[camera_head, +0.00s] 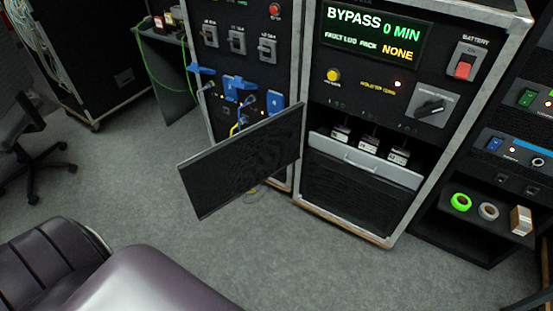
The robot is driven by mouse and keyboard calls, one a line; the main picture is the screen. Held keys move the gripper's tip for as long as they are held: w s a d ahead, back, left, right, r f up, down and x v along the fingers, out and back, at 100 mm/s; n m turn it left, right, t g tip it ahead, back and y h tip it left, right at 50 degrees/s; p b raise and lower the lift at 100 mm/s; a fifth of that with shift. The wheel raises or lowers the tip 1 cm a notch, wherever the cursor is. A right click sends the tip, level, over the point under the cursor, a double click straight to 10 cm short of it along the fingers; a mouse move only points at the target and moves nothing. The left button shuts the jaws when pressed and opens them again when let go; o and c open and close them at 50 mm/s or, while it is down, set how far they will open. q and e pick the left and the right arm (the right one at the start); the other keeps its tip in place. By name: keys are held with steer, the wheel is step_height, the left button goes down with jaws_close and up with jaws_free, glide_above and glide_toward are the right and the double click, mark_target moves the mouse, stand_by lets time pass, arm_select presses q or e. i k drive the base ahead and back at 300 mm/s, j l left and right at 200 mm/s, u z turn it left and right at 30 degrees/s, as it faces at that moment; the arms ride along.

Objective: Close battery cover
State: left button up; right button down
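A flat black panel with a pale edge (242,160), which looks like the battery cover, stands swung out in front of the cabinets. Its right edge is by the seam between the left cabinet and the right cabinet. In the right cabinet (445,105) the battery bay is uncovered. Several small battery packs with pale labels (369,145) stand in a row there, behind a grey lip with a handle (362,162). A dark mesh-like front (350,192) is below the lip. Neither gripper is in view.
The panel partly hides the left cabinet's (230,70) lower part, with its blue plugs (275,101). A shelf at right holds a green tape roll (461,202). An office chair (38,150) stands at left. Grey carpet (300,255) is clear before the cabinets.

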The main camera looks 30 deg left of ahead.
mark_target(213, 179)
steer(key=j+z, duration=0.25)
steer(key=j, duration=0.2)
steer(key=k+j+z, duration=0.2)
steer(key=j, duration=0.25)
steer(key=j+z, duration=0.25)
steer(key=j, duration=0.2)
steer(key=k+j+z, duration=0.2)
steer(key=j, duration=0.2)
steer(key=k+j, duration=0.15)
steer(key=j, duration=0.2)
steer(key=k+j, duration=0.1)
steer(key=j, duration=0.3)
steer(key=k+j, duration=0.15)
steer(key=j, duration=0.2)
steer(key=k+j+z, duration=0.1)
steer(key=j, duration=0.3)
steer(key=k+j, duration=0.15)
steer(key=j, duration=0.2)
steer(key=k+j, duration=0.15)
steer(key=j, duration=0.25)
